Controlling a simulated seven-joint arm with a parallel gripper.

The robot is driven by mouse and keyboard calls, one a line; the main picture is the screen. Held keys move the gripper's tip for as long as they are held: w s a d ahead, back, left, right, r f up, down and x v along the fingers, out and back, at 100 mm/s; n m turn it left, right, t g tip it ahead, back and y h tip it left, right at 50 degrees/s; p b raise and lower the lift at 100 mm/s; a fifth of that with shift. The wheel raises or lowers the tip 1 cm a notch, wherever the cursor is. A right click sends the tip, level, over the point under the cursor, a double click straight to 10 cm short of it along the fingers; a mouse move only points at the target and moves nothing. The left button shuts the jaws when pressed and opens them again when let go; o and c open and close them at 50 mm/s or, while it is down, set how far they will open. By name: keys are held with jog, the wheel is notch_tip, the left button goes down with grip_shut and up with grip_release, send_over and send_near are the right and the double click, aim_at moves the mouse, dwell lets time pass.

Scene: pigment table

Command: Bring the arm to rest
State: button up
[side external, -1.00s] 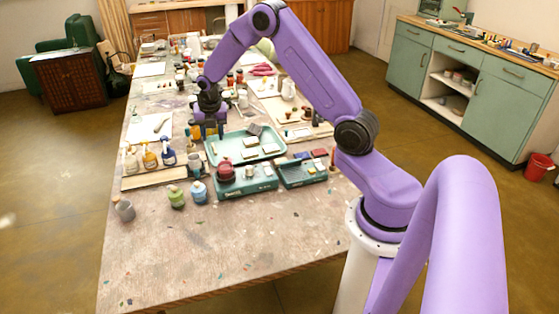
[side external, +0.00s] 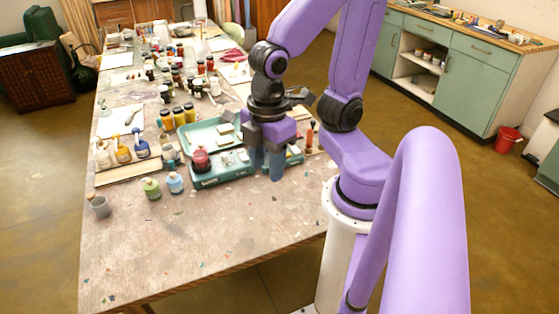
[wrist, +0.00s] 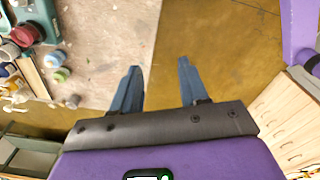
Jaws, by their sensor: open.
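My gripper (side external: 266,165) is in the side external view, pointing down in front of the green trays near the right side of the table. In the wrist view my gripper (wrist: 157,75) shows two blue-grey fingers spread apart with nothing between them. Beneath them lie the table's edge and the brown floor (wrist: 215,45). My purple arm is folded back close to its base. In the side external view the gripper hides part of the trays behind it.
The paint-stained table (side external: 140,245) has clear room at its front. A green tray (side external: 205,137), a red-lidded jar (side external: 201,160), a green bottle (side external: 151,188), a blue bottle (side external: 175,182) and a grey cup (side external: 99,206) stand left of my gripper. A red bucket (side external: 507,139) is on the floor.

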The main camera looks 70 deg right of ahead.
jog(key=shift+s+d+m, duration=0.2)
jog(key=shift+s, duration=0.4)
jog(key=shift+s+d+m, duration=0.2)
jog(key=shift+s, duration=0.35)
dwell(0.4)
